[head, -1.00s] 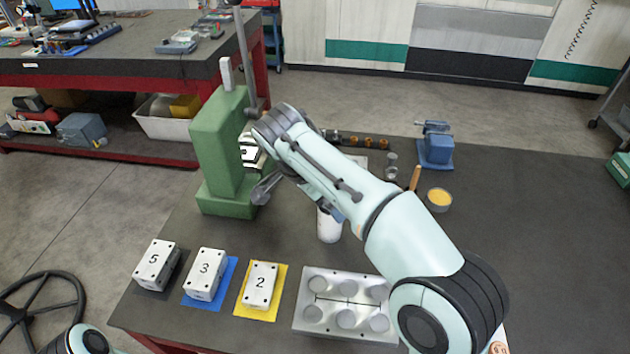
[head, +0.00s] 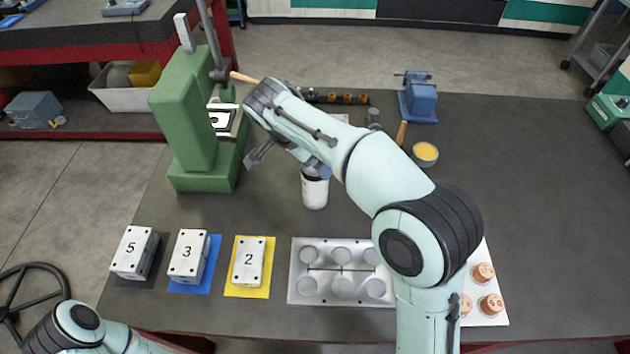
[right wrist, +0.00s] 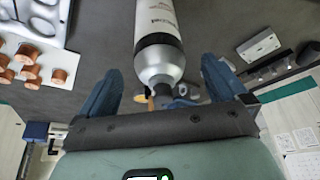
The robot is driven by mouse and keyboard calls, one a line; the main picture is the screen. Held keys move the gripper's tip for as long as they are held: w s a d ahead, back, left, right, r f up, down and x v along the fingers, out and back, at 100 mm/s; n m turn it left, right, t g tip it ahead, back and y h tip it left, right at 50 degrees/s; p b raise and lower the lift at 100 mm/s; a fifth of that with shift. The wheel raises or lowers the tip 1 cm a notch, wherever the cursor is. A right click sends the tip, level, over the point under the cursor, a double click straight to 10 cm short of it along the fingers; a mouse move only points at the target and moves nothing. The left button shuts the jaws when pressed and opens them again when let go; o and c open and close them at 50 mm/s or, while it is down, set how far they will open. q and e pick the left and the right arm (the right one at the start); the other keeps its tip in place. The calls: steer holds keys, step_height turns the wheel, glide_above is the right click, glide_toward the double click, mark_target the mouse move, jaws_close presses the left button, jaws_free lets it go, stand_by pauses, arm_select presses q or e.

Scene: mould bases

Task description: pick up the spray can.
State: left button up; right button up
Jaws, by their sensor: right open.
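The spray can (head: 314,194) is white with a dark band and stands on the dark bench, its upper part partly hidden by my right arm in the head view. In the right wrist view the can (right wrist: 158,48) shows a black band and a silver tapered end toward my gripper. My right gripper (right wrist: 160,84) is open, with blue fingers to either side of the silver end. I see no grip on the can; whether a finger touches it I cannot tell. In the head view the right gripper is mostly hidden behind its own wrist. My left gripper is out of view; only its arm shows.
A green press (head: 185,125) stands left of the can. Numbered blocks, including block 2 (head: 249,262), and a grey mould plate (head: 300,290) lie in front. A blue vise (head: 418,98) and a yellow-filled cup (head: 425,154) are behind right. The bench at far right is clear.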

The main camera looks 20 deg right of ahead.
mark_target(315, 180)
steer(key=x, duration=0.4)
steer(key=shift+w+d+f, duration=0.1)
steer(key=shift+d+f, duration=0.05)
steer(key=shift+d, duration=0.2)
steer(key=shift+c, duration=0.3)
steer(key=c, duration=1.7)
